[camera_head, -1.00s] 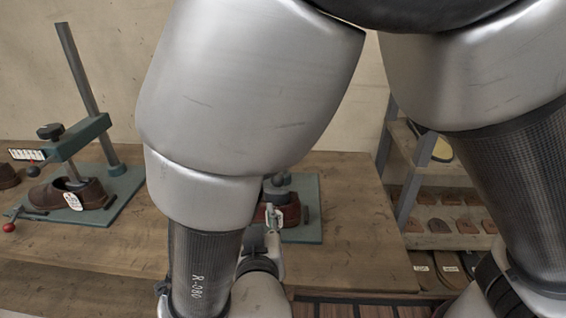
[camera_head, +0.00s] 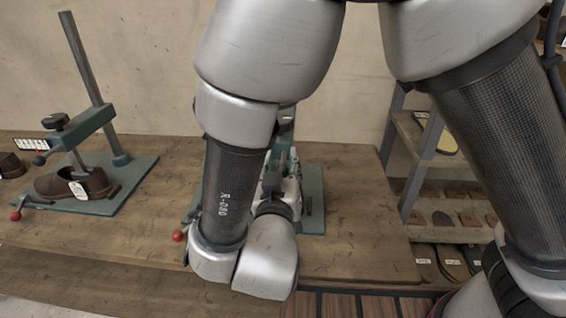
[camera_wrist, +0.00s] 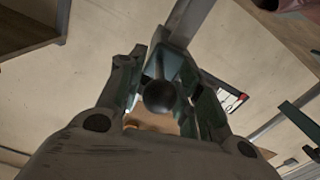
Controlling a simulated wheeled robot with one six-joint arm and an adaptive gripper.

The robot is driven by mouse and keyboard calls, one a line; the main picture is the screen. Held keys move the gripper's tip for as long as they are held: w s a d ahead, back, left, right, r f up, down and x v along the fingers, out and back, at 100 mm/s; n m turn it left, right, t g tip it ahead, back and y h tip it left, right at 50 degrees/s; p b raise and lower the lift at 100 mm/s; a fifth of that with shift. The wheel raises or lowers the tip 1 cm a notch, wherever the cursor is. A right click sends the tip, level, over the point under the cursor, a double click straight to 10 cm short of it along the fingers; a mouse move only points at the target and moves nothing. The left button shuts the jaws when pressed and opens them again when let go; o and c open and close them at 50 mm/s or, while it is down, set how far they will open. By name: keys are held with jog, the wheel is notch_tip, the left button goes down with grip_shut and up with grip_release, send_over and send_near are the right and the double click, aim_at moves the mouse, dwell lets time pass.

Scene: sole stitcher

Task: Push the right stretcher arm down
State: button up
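The right stretcher stands on the bench, mostly hidden behind my arm; its teal base (camera_head: 314,205) and red lever knob (camera_head: 178,236) show in the head view. In the wrist view, a teal stretcher arm (camera_wrist: 163,62) and a round black knob (camera_wrist: 160,97) lie between my gripper's (camera_wrist: 163,75) two fingers. The fingers are apart, one on each side; I cannot tell whether they touch it. In the head view my gripper is largely hidden behind my own wrist. The left stretcher (camera_head: 92,127) has its teal arm over a brown shoe (camera_head: 75,184) with a white tag.
The wooden bench (camera_head: 345,230) is clear to the right of the right stretcher. A grey shelf rack (camera_head: 430,232) with soles stands beyond its right end. A plain wall (camera_head: 150,60) is behind the bench.

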grip_shut()
jog(key=shift+f, duration=1)
grip_release()
jog(key=shift+s, duration=0.1)
jog(key=s, duration=1.2)
